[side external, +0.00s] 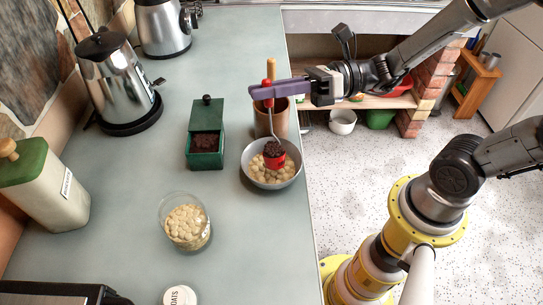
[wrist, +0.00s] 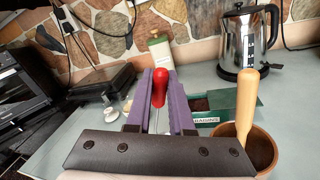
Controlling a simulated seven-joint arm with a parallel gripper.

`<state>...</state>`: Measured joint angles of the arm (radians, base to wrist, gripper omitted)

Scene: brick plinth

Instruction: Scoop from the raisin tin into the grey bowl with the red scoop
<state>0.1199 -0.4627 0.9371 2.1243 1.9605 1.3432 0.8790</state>
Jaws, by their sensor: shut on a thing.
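My gripper (side external: 262,90), with purple fingers, is shut on the handle of the red scoop (side external: 275,162). In the wrist view the red handle (wrist: 159,88) stands between the purple fingers. The scoop hangs down over the grey bowl (side external: 248,177), and its red head holds a heap of dark raisins. The bowl holds pale round pieces; whether the scoop touches them I cannot tell. The raisin tin (side external: 206,160) is a green box, open at the top with dark contents, left of the bowl. Its RAISINS label (wrist: 206,120) shows in the wrist view.
A brown pot (side external: 264,125) with a wooden-handled tool stands just behind the bowl. A glass jar (side external: 186,225) of pale pieces stands in front of the tin. A kettle (side external: 115,80) and a green-lidded canister (side external: 45,190) are at left. The counter's edge runs close right of the bowl.

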